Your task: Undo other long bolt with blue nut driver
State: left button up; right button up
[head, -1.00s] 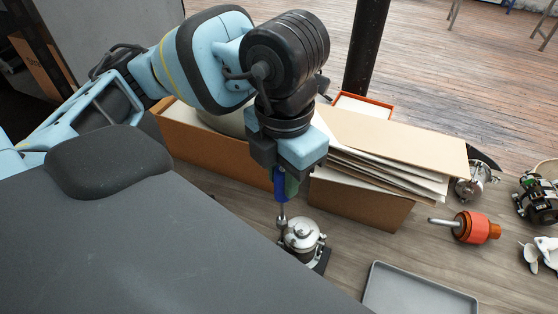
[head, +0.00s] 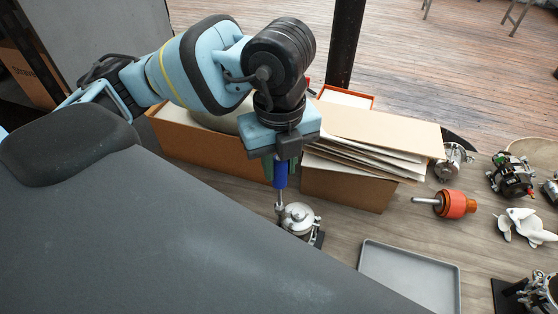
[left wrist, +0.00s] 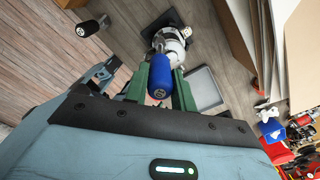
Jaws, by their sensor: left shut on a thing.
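My left gripper (head: 280,171) points down and is shut on the blue nut driver (head: 281,178). In the left wrist view the driver's blue handle (left wrist: 160,76) sits between the green fingers. Its metal shaft (head: 279,198) stands about upright, with its lower end at the left edge of the silver alternator housing (head: 299,217). I cannot tell whether the tip is seated on a bolt; the long bolt itself is too small to make out. The housing sits on a black base (head: 319,239) and also shows in the left wrist view (left wrist: 172,45). My right gripper is not in view.
An empty grey tray (head: 371,254) lies right of the housing. Behind stands a brown box (head: 345,187) with folders (head: 375,128). To the right lie an orange-red rotor (head: 455,204), a silver housing (head: 452,162), a dark assembly (head: 512,176) and a white fan part (head: 524,226).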

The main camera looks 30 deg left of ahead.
pick_arm(q)
jog(key=shift+r+n, duration=0.1)
jog(key=shift+n, duration=1.1)
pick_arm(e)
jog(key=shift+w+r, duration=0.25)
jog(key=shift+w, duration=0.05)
pick_arm(q)
jog(key=shift+r, duration=0.1)
jog(key=shift+r, duration=0.55)
jog(key=m, duration=0.5)
jog(key=shift+f, duration=0.1)
jog(key=m+b, duration=0.1)
jog(key=m, duration=0.3)
jog(key=shift+m, duration=0.4)
jog(key=m+b, duration=0.1)
jog(key=m, duration=0.4)
jog(key=shift+m, duration=0.3)
jog(key=shift+w+m, duration=0.1)
jog(key=shift+m, duration=1.2)
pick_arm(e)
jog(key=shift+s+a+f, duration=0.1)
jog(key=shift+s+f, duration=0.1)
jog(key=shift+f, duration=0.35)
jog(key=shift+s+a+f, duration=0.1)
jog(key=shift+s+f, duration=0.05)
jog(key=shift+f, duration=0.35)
